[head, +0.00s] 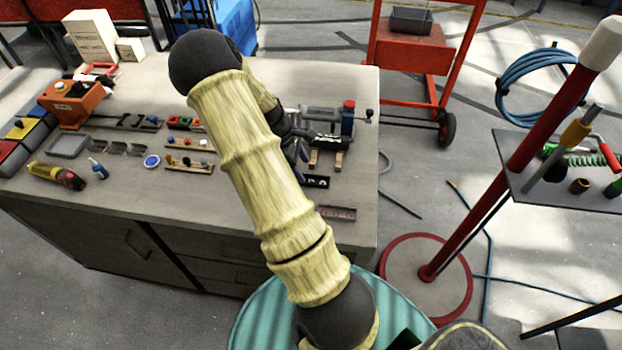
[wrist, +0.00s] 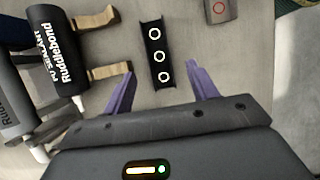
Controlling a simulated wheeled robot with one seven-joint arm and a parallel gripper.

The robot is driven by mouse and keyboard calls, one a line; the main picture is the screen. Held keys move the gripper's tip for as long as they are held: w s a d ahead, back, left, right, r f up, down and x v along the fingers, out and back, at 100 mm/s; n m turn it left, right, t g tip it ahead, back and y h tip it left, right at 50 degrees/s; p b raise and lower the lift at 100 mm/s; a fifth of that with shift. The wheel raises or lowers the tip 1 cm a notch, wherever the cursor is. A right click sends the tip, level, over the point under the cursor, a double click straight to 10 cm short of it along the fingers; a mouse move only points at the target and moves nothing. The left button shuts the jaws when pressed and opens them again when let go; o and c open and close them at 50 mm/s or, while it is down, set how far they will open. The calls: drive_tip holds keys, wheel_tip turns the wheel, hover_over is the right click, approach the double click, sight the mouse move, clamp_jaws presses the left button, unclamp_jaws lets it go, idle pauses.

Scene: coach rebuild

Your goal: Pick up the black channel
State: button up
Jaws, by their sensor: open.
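In the head view the black channel (head: 317,182) shows near the bench's right part, just past my arm. My gripper (wrist: 160,66) is open, with purple fingers to the left and right of the channel's near part and a gap on each side. In the head view my gripper (head: 298,158) is partly hidden behind my arm.
A black sealant cartridge (wrist: 62,50) rests on wooden supports (wrist: 105,72) close left of my gripper. A grey piece with red rings (head: 336,213) lies toward the bench's front edge. The workbench (head: 215,215) has clear front room.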

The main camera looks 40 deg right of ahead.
sight(314, 182)
drive_tip(key=shift+s+d+f, duration=0.1)
drive_tip(key=shift+s+f, duration=0.1)
drive_tip(key=shift+s, duration=0.1)
drive_tip(key=p+x, duration=0.1)
drive_tip(key=x, duration=0.1)
drive_tip(key=p+x, duration=0.1)
drive_tip(key=x, duration=0.1)
drive_tip(key=shift+s+d+r, duration=0.1)
drive_tip(key=shift+s+d, duration=0.05)
drive_tip(key=shift+d, duration=0.15)
drive_tip(key=shift+f, duration=0.35)
drive_tip(key=shift+d, duration=0.1)
